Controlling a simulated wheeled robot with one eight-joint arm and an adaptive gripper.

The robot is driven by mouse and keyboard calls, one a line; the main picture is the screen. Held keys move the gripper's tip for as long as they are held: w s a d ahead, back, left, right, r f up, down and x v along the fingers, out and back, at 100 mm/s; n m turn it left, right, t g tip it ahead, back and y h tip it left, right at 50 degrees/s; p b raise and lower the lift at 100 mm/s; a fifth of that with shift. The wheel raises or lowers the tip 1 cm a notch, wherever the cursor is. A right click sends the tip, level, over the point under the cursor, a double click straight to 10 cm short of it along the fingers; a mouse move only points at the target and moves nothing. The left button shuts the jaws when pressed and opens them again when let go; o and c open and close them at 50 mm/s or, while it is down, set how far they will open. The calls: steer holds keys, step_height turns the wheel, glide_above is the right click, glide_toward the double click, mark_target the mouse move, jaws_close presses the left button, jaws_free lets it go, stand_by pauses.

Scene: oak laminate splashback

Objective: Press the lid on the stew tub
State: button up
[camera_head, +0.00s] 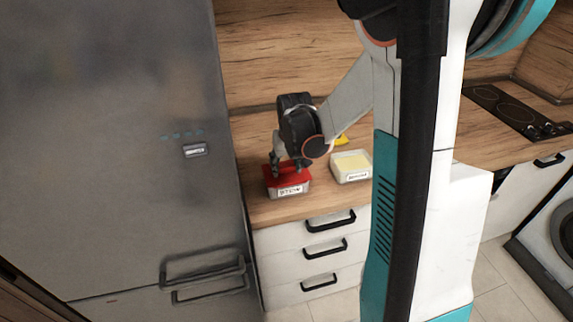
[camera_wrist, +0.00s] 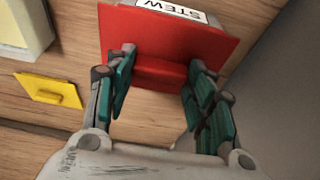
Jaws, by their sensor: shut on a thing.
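The stew tub (camera_head: 290,191) stands on the wooden counter beside the fridge, its white STEW label facing front. The red lid (camera_head: 297,179) lies over the tub's top; in the wrist view the lid (camera_wrist: 170,42) hides most of the tub, and only the label (camera_wrist: 172,11) shows past its edge. My gripper (camera_head: 290,165) reaches down from above. In the wrist view my gripper (camera_wrist: 160,75) has its teal fingers at either end of the lid's raised red grip and is shut on it. Whether the lid is fully seated on the rim cannot be told.
A pale tub (camera_head: 351,166) with yellowish contents and a label stands open to the right. A yellow lid (camera_wrist: 50,90) with a small grip lies on the counter near it. The grey fridge (camera_head: 120,150) rises close on the left. A hob (camera_head: 515,108) is far right.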

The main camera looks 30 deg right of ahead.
stand_by(0.3)
steer(key=o, duration=1)
steer(key=shift+o, duration=0.5)
steer(key=o, duration=0.4)
steer(key=shift+r, duration=0.1)
steer(key=shift+r+p, duration=2.45)
steer(key=shift+r, duration=1)
steer(key=shift+c, duration=0.6)
